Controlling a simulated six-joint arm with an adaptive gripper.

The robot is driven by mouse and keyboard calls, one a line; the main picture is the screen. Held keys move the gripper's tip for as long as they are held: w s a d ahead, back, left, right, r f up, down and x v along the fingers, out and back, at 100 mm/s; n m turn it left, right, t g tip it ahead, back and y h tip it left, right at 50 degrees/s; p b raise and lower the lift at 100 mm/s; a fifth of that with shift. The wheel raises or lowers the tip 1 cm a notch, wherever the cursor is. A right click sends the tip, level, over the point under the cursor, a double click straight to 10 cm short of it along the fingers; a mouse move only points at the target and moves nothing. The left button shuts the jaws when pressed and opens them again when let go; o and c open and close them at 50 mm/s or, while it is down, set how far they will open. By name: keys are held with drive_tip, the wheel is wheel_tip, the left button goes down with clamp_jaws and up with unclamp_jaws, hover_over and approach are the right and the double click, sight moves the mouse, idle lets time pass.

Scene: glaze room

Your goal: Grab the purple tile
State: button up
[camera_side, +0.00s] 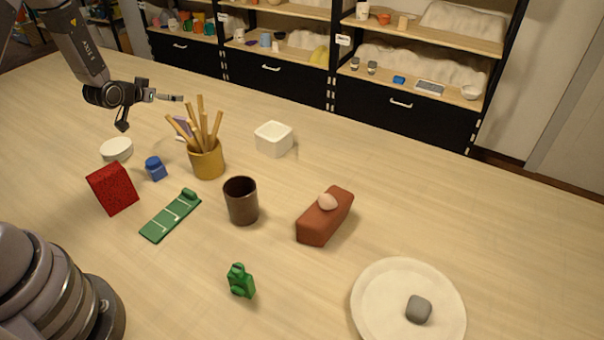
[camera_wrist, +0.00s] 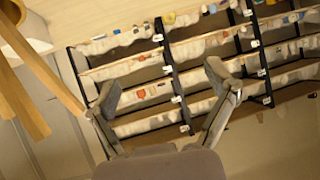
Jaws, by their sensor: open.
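The purple tile (camera_side: 181,128) is in the side view, behind and left of a mustard pot (camera_side: 207,161) of wooden sticks. It seems to stand up or lean, and the pot and sticks partly hide it. I cannot make it out in the wrist view. My gripper (camera_side: 151,112) is in the air to the tile's upper left in the side view. Its fingers are spread and nothing is between them. In the wrist view my gripper (camera_wrist: 162,85) is also open, facing the shelves.
The wooden sticks (camera_wrist: 32,85) rise close by on the left in the wrist view. A white dish (camera_side: 117,150), blue jar (camera_side: 155,168), red block (camera_side: 112,188) and white square bowl (camera_side: 274,139) stand around. A dark cup (camera_side: 241,201) is nearer. The table's far right is clear.

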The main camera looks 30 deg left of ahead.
drive_tip(key=t, duration=0.1)
approach(179, 119)
drive_tip(key=w, duration=0.1)
drive_tip(key=w+f, duration=0.1)
drive_tip(key=w, duration=0.1)
drive_tip(key=shift+a+f+n, duration=0.35)
drive_tip(key=shift+a+n, duration=0.05)
drive_tip(key=x, duration=0.7)
drive_tip(key=shift+w, duration=0.25)
drive_tip(key=c, duration=1.3)
drive_tip(key=shift+r, duration=0.1)
